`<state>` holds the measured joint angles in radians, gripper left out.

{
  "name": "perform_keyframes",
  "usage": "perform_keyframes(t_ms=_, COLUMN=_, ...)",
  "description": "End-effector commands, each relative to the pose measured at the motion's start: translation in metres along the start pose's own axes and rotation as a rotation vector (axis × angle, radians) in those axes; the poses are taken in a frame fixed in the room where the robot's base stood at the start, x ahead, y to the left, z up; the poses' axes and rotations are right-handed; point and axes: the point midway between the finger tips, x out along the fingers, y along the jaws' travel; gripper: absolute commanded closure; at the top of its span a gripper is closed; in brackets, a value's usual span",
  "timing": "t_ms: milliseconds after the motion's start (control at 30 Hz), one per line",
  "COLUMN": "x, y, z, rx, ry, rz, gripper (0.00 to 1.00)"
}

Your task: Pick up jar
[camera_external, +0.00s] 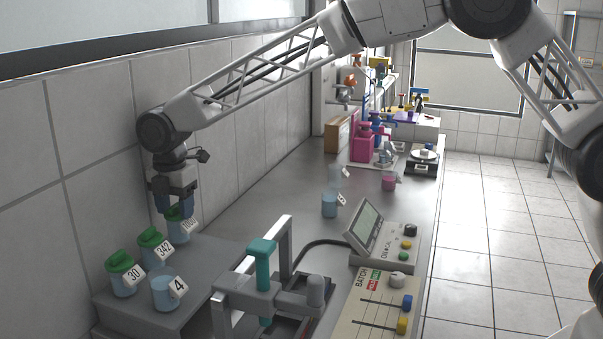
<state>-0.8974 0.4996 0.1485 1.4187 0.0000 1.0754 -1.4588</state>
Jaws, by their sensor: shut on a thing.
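My gripper (174,207) points down at the left, over the raised grey platform by the tiled wall. It is shut on a green-lidded jar (178,230) with light blue contents and a white number label. The fingers hide part of the lid. I cannot tell whether this jar touches the platform. Two more green-lidded jars stand on the platform, one labelled 342 (153,248) and one labelled 30 (122,274). An open-topped jar labelled 4 (167,290) stands in front of them.
A teal-handled press (262,265) stands right of the platform. A control box with a screen (380,238) and a slider panel (375,310) line the bench's right edge. A blue jar (329,205) stands mid-bench. Bare bench (265,205) lies between the wall and that jar.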

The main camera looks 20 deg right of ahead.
Motion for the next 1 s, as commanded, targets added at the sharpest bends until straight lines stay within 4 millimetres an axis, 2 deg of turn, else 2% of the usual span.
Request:
perform_keyframes(t_ms=200, x=-0.025, y=0.000, z=0.000, rx=0.000, ry=0.000, rz=0.003, gripper=0.81)
perform_keyframes(t_ms=367, x=-0.027, y=-0.014, z=0.001, rx=0.000, ry=0.000, rz=0.002, gripper=0.81)
perform_keyframes(t_ms=1000, x=-0.035, y=-0.104, z=0.010, rx=0.000, ry=0.000, rz=0.002, gripper=0.81)
